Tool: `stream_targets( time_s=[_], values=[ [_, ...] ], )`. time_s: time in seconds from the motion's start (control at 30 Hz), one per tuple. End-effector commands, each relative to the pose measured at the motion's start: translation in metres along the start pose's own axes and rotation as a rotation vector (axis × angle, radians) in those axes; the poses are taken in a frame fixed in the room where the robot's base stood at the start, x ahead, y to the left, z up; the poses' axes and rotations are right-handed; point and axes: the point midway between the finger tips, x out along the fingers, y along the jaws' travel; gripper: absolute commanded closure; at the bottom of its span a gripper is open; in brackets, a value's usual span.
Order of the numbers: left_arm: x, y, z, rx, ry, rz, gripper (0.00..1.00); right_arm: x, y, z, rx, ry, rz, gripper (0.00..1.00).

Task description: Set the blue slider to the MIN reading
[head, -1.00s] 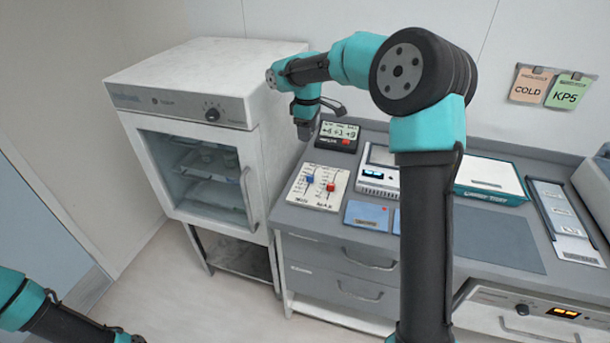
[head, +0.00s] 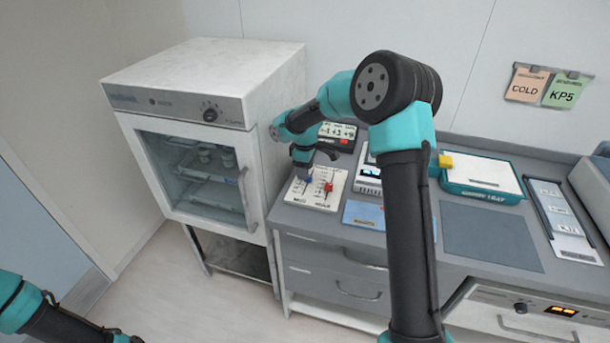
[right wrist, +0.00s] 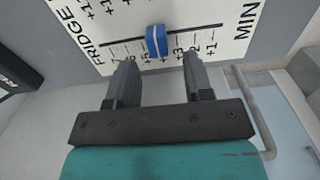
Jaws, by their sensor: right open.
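The blue slider (right wrist: 156,42) stands on its track on the white slider panel (right wrist: 105,50) in the right wrist view. It sits mid-track, between the marks that look like +5 and +3. The word MIN is at the right end of that scale, beyond +1. My right gripper (right wrist: 158,64) is open, its fingers on either side of the slider's line and apart from it. In the head view my right gripper (head: 302,176) hangs low over the left part of the panel (head: 318,202) and mostly hides the blue slider. Only my left arm shows, at the lower left.
A red slider (head: 328,187) stands just right of the gripper. A small display box (head: 337,137) is behind the panel. The white fridge (head: 205,130) stands close on the left. A blue pad (head: 362,214) and a teal tray (head: 480,192) lie to the right.

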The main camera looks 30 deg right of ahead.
Motion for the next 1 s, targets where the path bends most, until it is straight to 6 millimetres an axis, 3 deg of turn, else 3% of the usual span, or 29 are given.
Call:
stream_targets(
  time_s=[0.2,0.57,1.0],
  values=[
    [0.000,0.000,0.000,0.000,0.000,0.000,0.40,0.024,0.000,0.001,0.002,-0.001,0.000,0.53],
    [0.000,0.000,0.000,0.000,0.000,0.000,0.40,0.028,0.001,0.000,0.001,0.000,0.001,0.53],
    [0.000,0.000,0.000,0.000,0.000,0.000,0.40,0.028,0.001,0.000,0.001,0.000,0.001,0.95]
  ],
)
